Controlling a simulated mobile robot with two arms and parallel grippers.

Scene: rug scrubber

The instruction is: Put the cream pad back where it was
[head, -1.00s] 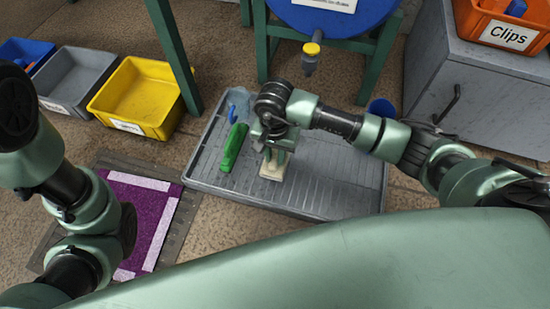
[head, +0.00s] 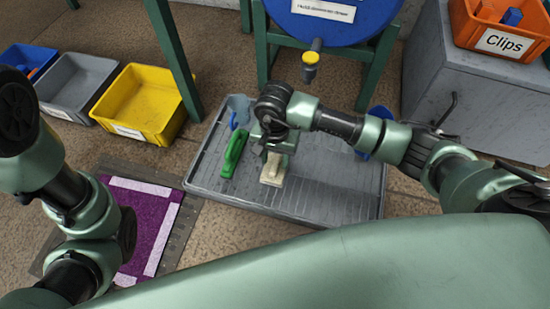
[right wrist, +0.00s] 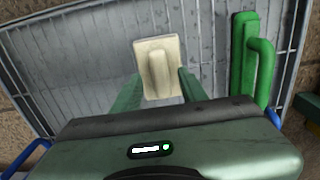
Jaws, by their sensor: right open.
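The cream pad (head: 271,174) lies on the grey ribbed tray (head: 335,190). In the right wrist view the cream pad (right wrist: 172,55) is a pale rectangle with a raised grip along its middle. My right gripper (head: 275,160) is just above and behind the pad, pointing down. In the right wrist view its two green fingers (right wrist: 161,78) are apart, one at either side of the pad's near end. I see no contact with the pad. My left arm comes in at the left, but its gripper does not show.
A green handled brush (head: 233,150) lies on the tray left of the pad. A blue item (head: 376,130) is at the tray's back right. A purple rug (head: 150,220) with pale strips lies left of the tray. A yellow bin (head: 140,103) stands behind the rug.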

